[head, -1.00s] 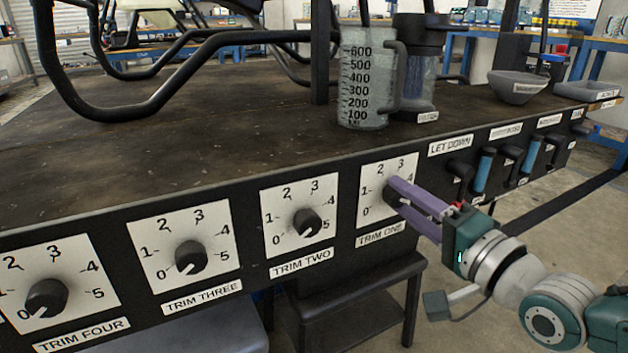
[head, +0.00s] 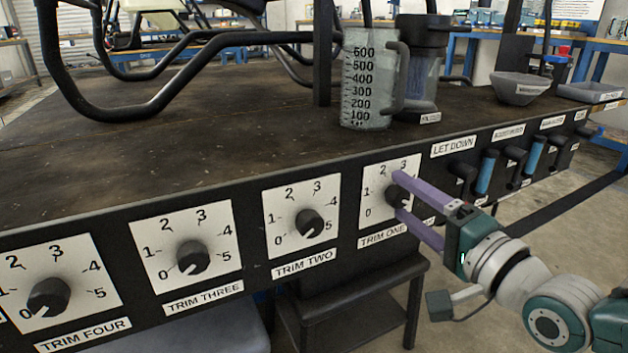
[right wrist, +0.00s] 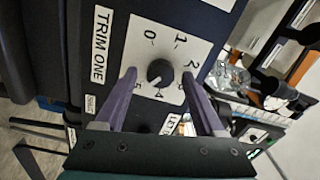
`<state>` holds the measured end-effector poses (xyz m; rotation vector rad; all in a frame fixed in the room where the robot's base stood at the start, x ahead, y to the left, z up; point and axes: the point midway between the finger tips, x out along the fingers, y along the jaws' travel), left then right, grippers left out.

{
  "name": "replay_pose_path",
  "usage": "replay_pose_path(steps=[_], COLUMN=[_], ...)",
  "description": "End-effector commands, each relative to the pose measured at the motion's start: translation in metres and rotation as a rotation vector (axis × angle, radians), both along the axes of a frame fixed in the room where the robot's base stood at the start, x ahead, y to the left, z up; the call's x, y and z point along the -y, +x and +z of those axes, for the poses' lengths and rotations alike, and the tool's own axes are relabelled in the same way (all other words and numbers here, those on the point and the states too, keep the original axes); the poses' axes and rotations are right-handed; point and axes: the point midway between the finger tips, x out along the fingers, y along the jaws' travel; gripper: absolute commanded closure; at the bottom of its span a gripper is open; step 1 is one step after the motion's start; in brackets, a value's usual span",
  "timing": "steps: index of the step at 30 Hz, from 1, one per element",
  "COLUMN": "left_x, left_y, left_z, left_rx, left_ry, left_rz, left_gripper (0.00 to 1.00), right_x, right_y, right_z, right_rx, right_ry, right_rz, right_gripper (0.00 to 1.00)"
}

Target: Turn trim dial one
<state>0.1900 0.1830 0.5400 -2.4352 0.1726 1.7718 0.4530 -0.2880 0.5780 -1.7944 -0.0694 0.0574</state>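Trim dial one is a black knob (head: 397,195) on a white scale plate (head: 372,180) on the bench's front panel, above the label TRIM ONE (head: 382,234). My right gripper (head: 400,194) has purple fingers, spread open on either side of this knob. In the right wrist view the knob (right wrist: 160,72) sits between the two fingertips (right wrist: 160,74), with a gap on each side. A pale mark shows on the knob's lower edge there, seemingly toward the 4 and 5 side; the exact reading is unclear. My left gripper is not in view.
The dials trim two (head: 309,223), trim three (head: 192,257) and trim four (head: 48,296) are to the left, pointers near 0. Right of dial one are the LET DOWN label (head: 453,146) and several levers with blue grips (head: 486,172). A measuring jug (head: 368,90) stands above.

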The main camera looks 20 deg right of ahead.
Motion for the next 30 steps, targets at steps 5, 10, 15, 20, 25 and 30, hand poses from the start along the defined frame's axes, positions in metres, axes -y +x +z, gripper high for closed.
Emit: replay_pose_path(steps=[5, 10, 15, 20, 25, 30], left_x=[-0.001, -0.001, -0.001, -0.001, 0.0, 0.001], left_y=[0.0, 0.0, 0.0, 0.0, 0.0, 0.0], left_z=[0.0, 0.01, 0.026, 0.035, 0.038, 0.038], left_rx=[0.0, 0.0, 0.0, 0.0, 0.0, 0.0], left_ry=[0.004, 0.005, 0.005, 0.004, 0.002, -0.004], left_rz=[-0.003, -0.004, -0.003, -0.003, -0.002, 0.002], left_gripper=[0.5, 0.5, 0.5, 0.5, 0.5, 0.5], right_x=[0.0, 0.001, 0.004, 0.006, 0.008, 0.008], right_y=[0.0, -0.016, -0.051, -0.08, -0.097, -0.099], right_z=[0.0, 0.002, 0.004, 0.002, 0.001, 0.0], right_rx=[0.001, -0.003, -0.004, -0.003, 0.0, 0.001], right_ry=[0.0, 0.0, 0.0, 0.0, 0.0, 0.0], right_rz=[0.0, 0.0, 0.0, 0.0, 0.0, 0.0], right_gripper=[0.29, 0.29, 0.29, 0.29, 0.29, 0.29])
